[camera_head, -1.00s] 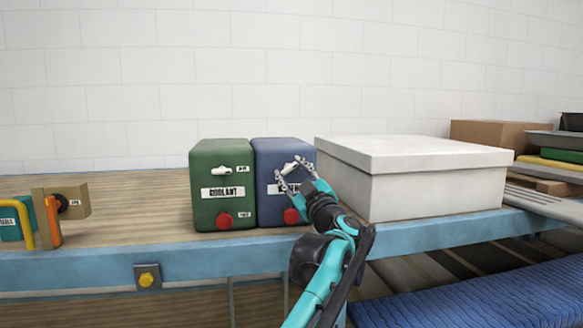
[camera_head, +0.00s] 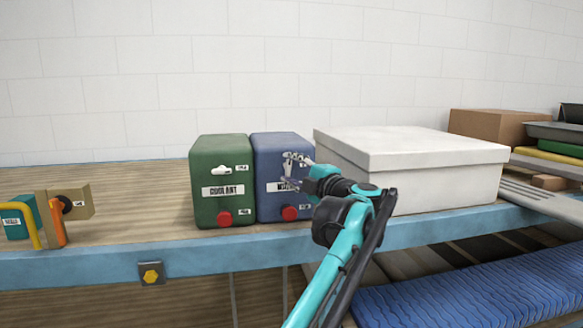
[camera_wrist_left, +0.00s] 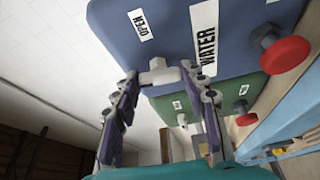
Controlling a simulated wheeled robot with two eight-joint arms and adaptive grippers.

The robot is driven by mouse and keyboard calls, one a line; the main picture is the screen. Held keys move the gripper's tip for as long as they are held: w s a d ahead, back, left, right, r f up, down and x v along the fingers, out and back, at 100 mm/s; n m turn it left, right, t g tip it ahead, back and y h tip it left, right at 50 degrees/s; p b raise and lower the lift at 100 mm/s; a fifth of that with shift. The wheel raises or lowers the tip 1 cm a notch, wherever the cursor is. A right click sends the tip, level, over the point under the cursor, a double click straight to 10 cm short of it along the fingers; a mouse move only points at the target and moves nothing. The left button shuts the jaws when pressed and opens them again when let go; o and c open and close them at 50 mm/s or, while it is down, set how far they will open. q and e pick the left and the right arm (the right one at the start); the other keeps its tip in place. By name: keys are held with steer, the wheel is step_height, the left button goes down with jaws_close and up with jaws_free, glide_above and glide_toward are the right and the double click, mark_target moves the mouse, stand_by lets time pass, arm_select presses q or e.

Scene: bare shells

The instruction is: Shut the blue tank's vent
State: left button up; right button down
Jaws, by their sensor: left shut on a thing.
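The blue tank (camera_head: 267,170) stands on the bench beside the green one, and it fills the top of the left wrist view (camera_wrist_left: 170,28). Its front has a WATER label (camera_wrist_left: 204,38), an OPEN label (camera_wrist_left: 140,24) and a red knob (camera_head: 290,213) low down. The vent is a small white handle (camera_wrist_left: 158,72), seen near the OPEN label in the wrist view. My left gripper (camera_head: 291,168) is at the upper front of the blue tank, its fingers (camera_wrist_left: 159,76) shut on the vent handle. The fingers partly hide the handle in the head view. My right gripper is not in view.
A green COOLANT tank (camera_head: 222,155) with its own white handle and red knob (camera_head: 224,218) stands close on the left. A large white box (camera_head: 420,180) stands close on the right.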

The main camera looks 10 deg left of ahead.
arm_select(q)
steer(key=shift+n, duration=0.6)
steer(key=o, duration=1.2)
steer(key=shift+c, duration=0.2)
steer(key=v, duration=1.1)
steer(key=shift+s+d+r, duration=0.25)
steer(key=shift+d, duration=0.05)
